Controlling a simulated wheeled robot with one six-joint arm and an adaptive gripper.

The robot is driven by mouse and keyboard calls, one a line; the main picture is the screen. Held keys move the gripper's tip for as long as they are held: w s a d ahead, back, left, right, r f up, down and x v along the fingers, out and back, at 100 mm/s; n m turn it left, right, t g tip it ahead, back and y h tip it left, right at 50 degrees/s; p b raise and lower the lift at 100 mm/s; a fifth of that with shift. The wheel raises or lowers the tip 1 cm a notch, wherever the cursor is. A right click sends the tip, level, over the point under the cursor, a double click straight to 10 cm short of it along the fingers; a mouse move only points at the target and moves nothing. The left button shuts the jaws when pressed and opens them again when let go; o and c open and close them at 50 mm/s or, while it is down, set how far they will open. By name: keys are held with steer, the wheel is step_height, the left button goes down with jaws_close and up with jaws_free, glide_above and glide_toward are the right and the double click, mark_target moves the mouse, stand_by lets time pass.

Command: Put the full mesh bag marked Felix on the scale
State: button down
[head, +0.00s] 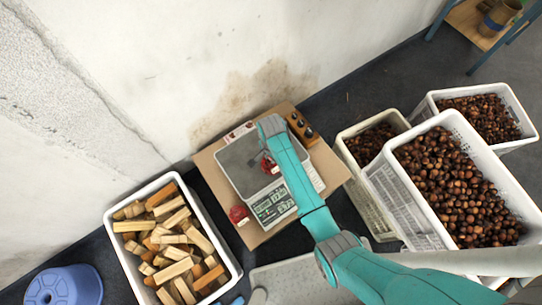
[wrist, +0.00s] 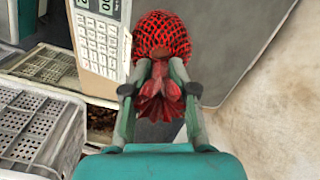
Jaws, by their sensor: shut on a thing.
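A red mesh bag (wrist: 162,34) filled with brown chestnuts is in my gripper (wrist: 160,82). The fingers are shut on its gathered red neck. In the head view the bag (head: 268,166) shows beside my arm, over the grey plate of the scale (head: 236,160). I cannot tell whether it touches the plate. The scale's grey plate (wrist: 226,48) and keypad (wrist: 98,42) also show in the wrist view. No name is readable on the bag. My arm hides much of the gripper in the head view.
Another red bag (head: 238,214) sits on the tabletop (head: 210,172), left of the scale display. A dark block with round holes (head: 302,128) stands at the back right. A crate of wood (head: 232,262) is at the left; chestnut crates (head: 376,184) are at the right.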

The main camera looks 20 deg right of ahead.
steer(key=shift+f, duration=0.35)
steer(key=c, duration=0.9)
jaws_free()
step_height(320, 180, up, 12)
steer(key=shift+r, duration=0.1)
